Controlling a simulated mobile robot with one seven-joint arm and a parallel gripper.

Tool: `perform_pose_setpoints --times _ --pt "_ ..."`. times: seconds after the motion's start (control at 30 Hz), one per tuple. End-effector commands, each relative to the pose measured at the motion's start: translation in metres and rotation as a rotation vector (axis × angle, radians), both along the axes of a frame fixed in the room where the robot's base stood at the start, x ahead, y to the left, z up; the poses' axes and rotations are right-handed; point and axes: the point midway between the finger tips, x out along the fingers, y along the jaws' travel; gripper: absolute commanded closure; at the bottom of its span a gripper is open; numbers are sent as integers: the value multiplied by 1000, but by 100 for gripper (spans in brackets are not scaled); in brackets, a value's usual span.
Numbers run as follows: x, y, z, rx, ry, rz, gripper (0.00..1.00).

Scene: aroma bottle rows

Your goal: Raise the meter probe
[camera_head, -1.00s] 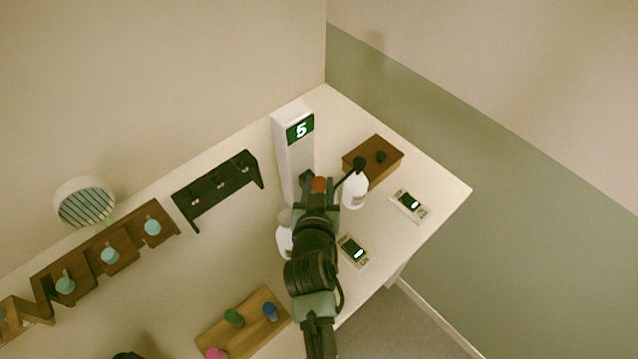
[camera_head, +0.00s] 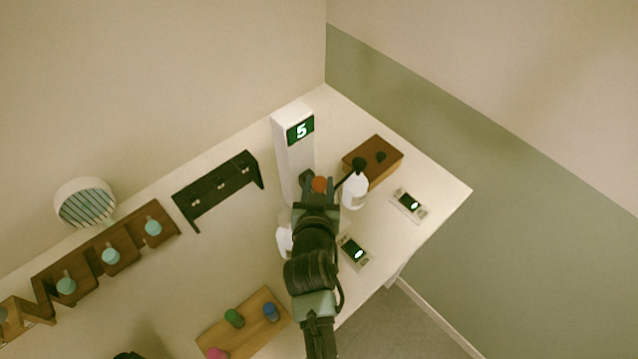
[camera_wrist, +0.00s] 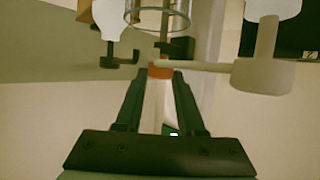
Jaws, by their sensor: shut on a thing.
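A tall white meter column (camera_head: 291,150) with a green display reading 5 stands near the back of the table. In the head view my gripper (camera_head: 319,190) is at the column's front, at an orange-red piece (camera_head: 319,184). In the wrist view my gripper (camera_wrist: 160,78) has its two fingertips closed on the orange-red piece (camera_wrist: 160,71), with a dark block just beyond it. I take this piece to be the probe's grip. A clear ringed vessel (camera_wrist: 157,14) with a thin rod in it shows just beyond. The probe's lower end is not clear.
A white bottle (camera_head: 354,191) with a black top stands close right of my gripper; another white bottle (camera_head: 284,237) is partly hidden at left. A brown box (camera_head: 385,154) and two small screened devices (camera_head: 409,204) (camera_head: 354,252) lie at right. A dark rack (camera_head: 217,186) stands left.

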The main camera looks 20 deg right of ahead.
Motion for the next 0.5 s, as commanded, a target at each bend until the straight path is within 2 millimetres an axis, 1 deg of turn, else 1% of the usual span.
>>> perform_pose_setpoints --times 0.03,0.2,0.3,0.4,0.5 --pt "1 -1 16 -4 -8 0 100" --pt "2 -1 60 -4 -12 1 100" --pt "2 -1 83 -3 -13 0 100" --pt "2 -1 99 -3 -13 1 100" --pt "2 -1 109 -5 -14 1 100"
